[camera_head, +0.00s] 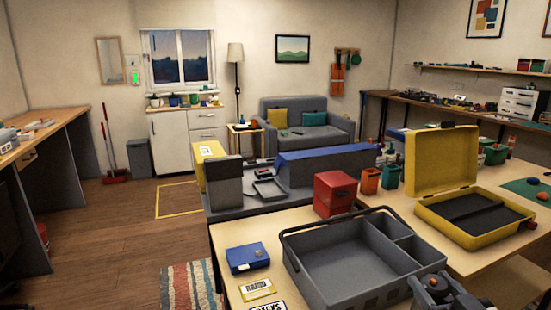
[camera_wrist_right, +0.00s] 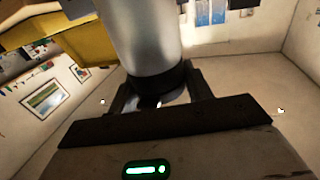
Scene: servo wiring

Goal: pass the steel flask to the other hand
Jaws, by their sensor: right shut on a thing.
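The steel flask (camera_wrist_right: 140,40) is a smooth silver cylinder with a dark band near the gripper end, filling the upper middle of the right wrist view. My right gripper (camera_wrist_right: 158,92) is shut on it near that dark band, one finger on each side. I cannot make out the flask clearly there. My left gripper is in neither view.
On the table are an open grey tote (camera_head: 325,275) with a handle, a blue box (camera_head: 247,257), a red box (camera_head: 335,193), small orange and green bins, and an open yellow case (camera_head: 462,232).

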